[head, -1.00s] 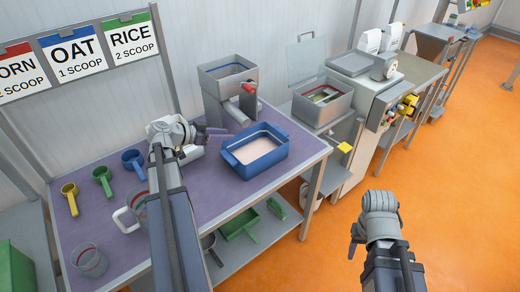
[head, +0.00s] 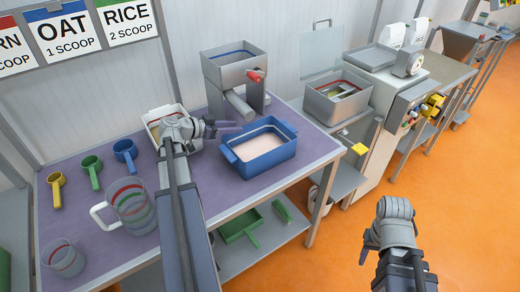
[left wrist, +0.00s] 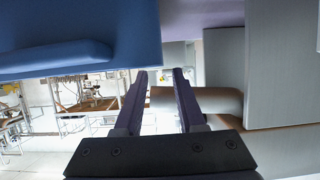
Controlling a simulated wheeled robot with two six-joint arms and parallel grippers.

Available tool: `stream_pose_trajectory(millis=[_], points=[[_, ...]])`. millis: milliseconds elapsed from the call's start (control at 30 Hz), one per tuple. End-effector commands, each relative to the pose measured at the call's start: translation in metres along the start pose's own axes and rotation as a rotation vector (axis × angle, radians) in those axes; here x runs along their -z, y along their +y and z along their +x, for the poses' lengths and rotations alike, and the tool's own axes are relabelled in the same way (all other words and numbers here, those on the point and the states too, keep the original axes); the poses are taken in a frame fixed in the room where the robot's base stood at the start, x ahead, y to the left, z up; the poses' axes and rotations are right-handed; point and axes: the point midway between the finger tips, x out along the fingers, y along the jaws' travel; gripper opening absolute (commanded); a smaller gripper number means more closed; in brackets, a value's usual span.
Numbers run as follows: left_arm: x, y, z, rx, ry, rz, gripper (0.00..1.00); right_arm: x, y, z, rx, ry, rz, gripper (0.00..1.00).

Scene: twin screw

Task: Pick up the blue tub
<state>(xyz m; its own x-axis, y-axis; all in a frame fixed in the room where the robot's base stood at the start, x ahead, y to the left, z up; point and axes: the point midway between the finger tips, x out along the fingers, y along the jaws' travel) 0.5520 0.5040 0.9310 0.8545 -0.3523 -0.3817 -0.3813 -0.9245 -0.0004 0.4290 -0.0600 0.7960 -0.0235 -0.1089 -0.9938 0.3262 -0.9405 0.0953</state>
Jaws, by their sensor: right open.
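The blue tub (head: 264,162) stands on the purple-topped table, holding a pale pinkish fill, with a lip at each end. In the left wrist view the tub (left wrist: 80,35) fills the upper left, outside the jaws. My left gripper (head: 228,128) is level with the tub's left back side, its fingers pointing right. In the wrist view its two fingers (left wrist: 160,85) are apart with nothing held between them. My right gripper (head: 366,252) hangs over the orange floor, open and far from the tub.
A metal mill (head: 232,80) with a spout stands just behind the tub. A white container (head: 155,125) sits left of it, partly behind my left arm. A clear jug (head: 132,205) and several coloured scoops are at the left. A steel machine (head: 337,105) stands right of the table.

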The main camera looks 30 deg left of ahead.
Motion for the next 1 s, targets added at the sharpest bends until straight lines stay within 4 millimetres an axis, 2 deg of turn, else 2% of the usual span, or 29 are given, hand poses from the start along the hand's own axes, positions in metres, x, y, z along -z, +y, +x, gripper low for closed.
stream_pose_trajectory(millis=[100,367,700,933,1000], points=[[-0.002,0.0,0.015,-0.003,0.0,0.001,0.39,0.001,-0.001,0.007,0.0,0.0,0.0,0.5],[-0.001,-0.001,0.023,-0.002,0.0,0.001,0.39,0.001,-0.001,0.01,0.0,0.0,0.0,0.5],[-0.002,-0.004,0.067,-0.003,0.0,0.001,0.39,0.002,-0.003,0.027,0.0,0.0,0.0,0.5],[0.0,-0.003,0.068,-0.001,0.0,0.0,0.39,0.002,-0.003,0.026,0.0,0.0,0.0,0.5],[0.0,-0.003,0.068,-0.001,0.0,0.0,0.31,0.002,-0.003,0.026,0.0,0.0,0.0,0.5]])
